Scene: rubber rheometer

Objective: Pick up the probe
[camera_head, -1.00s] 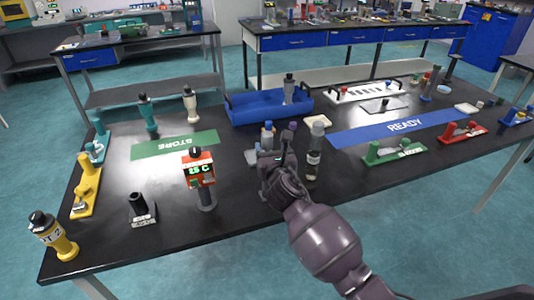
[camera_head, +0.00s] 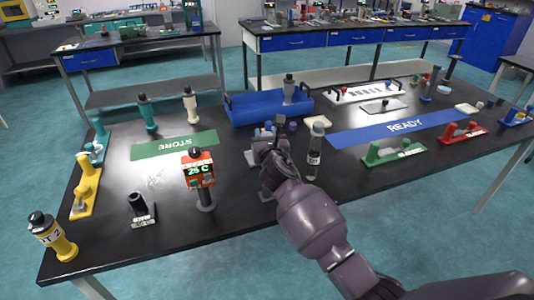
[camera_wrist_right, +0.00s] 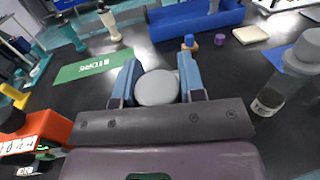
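In the head view, my right gripper (camera_head: 268,148) is over the middle of the black table, and its arm hides much beneath it. In the right wrist view, its blue fingers (camera_wrist_right: 159,82) are spread to either side of a round pale grey top (camera_wrist_right: 157,88). Whether they press on it is not clear. No object can be surely named as the probe. A red unit with a green readout, "26 C" (camera_head: 199,172), stands upright to the left; part of it shows in the wrist view (camera_wrist_right: 32,138). My left gripper is not in view.
A clear bottle with a grey cap (camera_head: 315,150) stands just right of my right gripper. Behind are a blue tray (camera_head: 243,112) and a small purple piece (camera_wrist_right: 219,40). The green STORE mat (camera_head: 174,146) and blue READY mat (camera_head: 390,127) have bare room.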

